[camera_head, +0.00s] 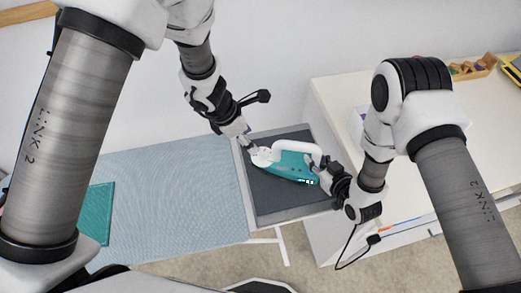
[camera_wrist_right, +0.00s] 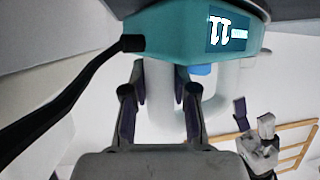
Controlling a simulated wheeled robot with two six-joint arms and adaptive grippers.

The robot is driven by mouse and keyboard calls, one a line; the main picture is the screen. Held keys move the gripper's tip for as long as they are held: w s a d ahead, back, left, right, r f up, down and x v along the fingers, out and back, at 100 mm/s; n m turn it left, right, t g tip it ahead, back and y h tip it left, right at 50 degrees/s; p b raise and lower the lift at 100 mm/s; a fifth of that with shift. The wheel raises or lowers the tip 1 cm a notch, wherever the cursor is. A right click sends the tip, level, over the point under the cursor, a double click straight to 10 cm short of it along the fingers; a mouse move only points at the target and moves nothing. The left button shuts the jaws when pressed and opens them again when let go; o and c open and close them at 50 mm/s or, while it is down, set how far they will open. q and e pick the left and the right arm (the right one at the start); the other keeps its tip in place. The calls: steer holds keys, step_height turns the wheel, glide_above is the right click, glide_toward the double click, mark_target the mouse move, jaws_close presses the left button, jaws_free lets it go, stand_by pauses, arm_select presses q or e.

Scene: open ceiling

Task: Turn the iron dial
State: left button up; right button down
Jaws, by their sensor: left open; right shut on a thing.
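The iron (camera_head: 292,170) is teal and white and is over the dark iron rest (camera_head: 262,197) at the right end of the ironing board. My right gripper (camera_head: 322,168) is shut on its white handle (camera_head: 297,147). In the right wrist view the handle (camera_wrist_right: 160,95) stands between the two fingers (camera_wrist_right: 160,100), below the teal heel (camera_wrist_right: 190,35). My left gripper (camera_head: 249,143) is open beside a rounded white part (camera_head: 262,157) at the iron's left end. I cannot tell whether they touch, or whether that part is the dial.
The blue-grey ironing board (camera_head: 180,195) is mostly clear, with a teal folded cloth (camera_head: 98,213) at the left. A white desk (camera_head: 440,105) with a wooden tray (camera_head: 472,69) stands at the right. A black cord (camera_wrist_right: 60,100) leaves the iron's heel.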

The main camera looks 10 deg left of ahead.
mark_target(262, 153)
arm_select(q)
steer(key=x, duration=0.9)
steer(key=shift+s, duration=0.1)
jaws_close()
